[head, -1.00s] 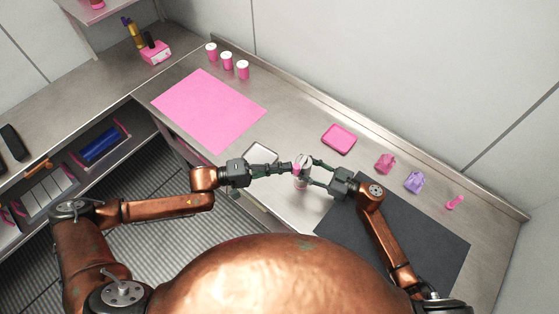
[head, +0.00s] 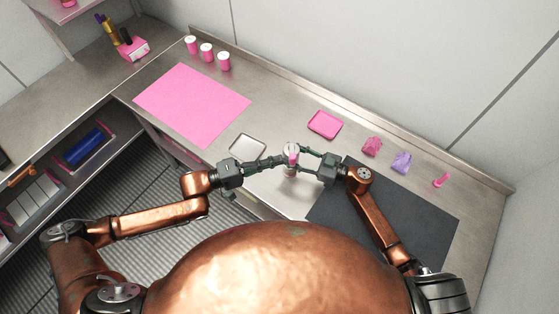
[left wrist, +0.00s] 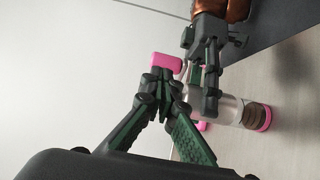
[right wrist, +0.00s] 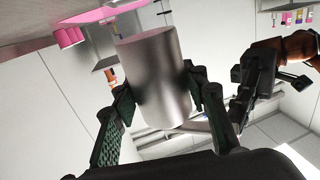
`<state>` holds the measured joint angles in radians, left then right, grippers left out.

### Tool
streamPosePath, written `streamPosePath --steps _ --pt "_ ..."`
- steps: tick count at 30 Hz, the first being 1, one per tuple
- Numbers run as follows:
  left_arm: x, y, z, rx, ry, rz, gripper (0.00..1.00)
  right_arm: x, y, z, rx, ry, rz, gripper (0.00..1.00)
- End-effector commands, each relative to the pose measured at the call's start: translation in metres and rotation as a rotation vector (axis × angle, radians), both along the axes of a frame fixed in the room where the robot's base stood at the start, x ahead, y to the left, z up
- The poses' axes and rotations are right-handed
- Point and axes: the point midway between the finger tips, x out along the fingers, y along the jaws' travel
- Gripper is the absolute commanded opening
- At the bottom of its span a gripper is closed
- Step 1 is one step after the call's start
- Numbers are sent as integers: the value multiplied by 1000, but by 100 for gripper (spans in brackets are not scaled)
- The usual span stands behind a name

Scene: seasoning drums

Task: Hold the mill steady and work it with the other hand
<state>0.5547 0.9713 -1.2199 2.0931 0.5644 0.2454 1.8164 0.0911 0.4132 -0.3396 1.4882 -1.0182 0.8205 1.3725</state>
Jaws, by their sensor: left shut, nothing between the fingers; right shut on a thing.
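The mill (head: 290,171) stands upright on the counter, with a silver top, a clear body and a pink base; its glass shows in the left wrist view (left wrist: 229,106). My right gripper (head: 300,158) is shut around its upper part. In the right wrist view the mill's metal cylinder (right wrist: 155,80) sits between the fingers. The crank's pink knob (left wrist: 165,62) is at the fingertips of my left gripper (left wrist: 162,80). That gripper is shut and empty, close against the knob; whether it touches is hard to tell.
A grey metal tray (head: 248,146) lies just behind my left gripper. A pink mat (head: 192,103) and several pink-and-white jars (head: 207,52) are farther left. A pink tray (head: 325,124), pink bag (head: 372,146), purple bag (head: 401,162) and dark mat (head: 390,215) lie right.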

Motion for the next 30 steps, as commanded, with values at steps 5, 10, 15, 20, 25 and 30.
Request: streamPosePath --steps 5,10,15,20,25,30 --pt "-8 18 0 -3 4 -1 0 0 0 0 0 1 0 4" --pt "-40 14 0 -3 4 0 0 0 0 0 0 1 0 4" --pt "-70 10 1 -3 2 1 0 0 0 0 0 1 0 4" --pt "-88 8 1 -1 1 1 0 0 0 0 0 1 1 4" --pt "-94 7 1 0 -1 1 0 0 0 0 1 0 1 4" --pt "-95 7 1 1 -2 1 0 0 0 0 1 0 1 4"
